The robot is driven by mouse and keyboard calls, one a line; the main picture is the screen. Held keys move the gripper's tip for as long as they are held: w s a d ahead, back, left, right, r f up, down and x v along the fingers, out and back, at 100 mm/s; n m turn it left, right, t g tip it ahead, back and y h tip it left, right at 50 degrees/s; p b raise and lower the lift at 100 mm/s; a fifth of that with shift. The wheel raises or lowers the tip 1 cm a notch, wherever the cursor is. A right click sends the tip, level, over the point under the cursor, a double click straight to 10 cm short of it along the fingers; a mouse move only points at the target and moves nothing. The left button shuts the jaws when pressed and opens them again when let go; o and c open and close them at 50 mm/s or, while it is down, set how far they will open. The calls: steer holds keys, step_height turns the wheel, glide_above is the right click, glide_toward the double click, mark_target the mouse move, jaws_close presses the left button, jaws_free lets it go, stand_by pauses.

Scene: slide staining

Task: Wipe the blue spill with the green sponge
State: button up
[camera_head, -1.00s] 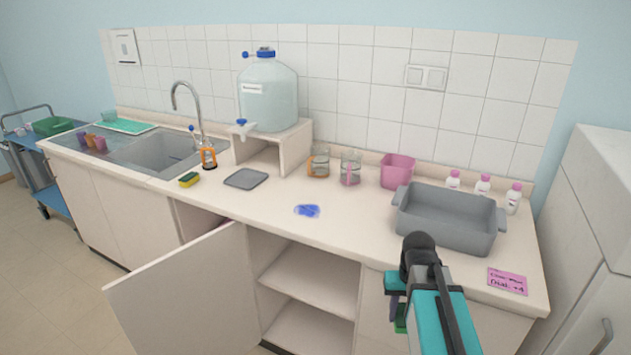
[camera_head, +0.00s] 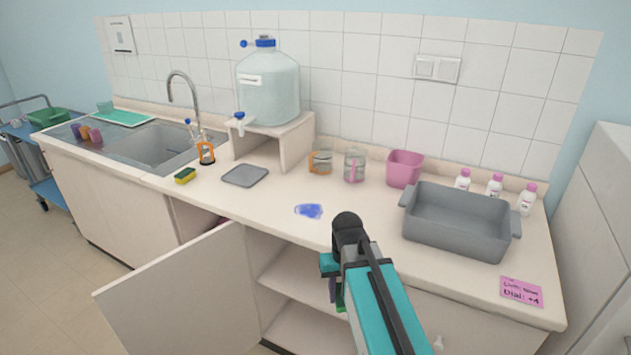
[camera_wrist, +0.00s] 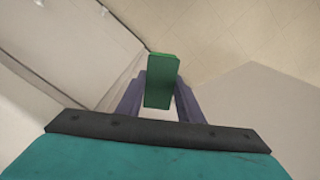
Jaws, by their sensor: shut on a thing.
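The blue spill (camera_head: 309,211) lies on the counter near its front edge, in the middle of the head view. My gripper (camera_wrist: 161,88) is shut on the green sponge (camera_wrist: 163,80), which stands out between its two fingers in the wrist view. In the head view my arm is in front of the counter, to the right of the spill and below it in the picture. Only a sliver of the sponge (camera_head: 339,296) shows there, mostly hidden by the arm.
A yellow-green sponge (camera_head: 185,176) and a grey mat (camera_head: 245,176) lie left of the spill. Glass beakers (camera_head: 354,167) and a pink container (camera_head: 404,169) stand behind it. A grey tub (camera_head: 459,243) is to the right. A cabinet door (camera_head: 180,295) hangs open below.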

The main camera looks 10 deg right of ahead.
steer(key=shift+w+a, duration=0.15)
steer(key=shift+a, duration=0.1)
stand_by(0.3)
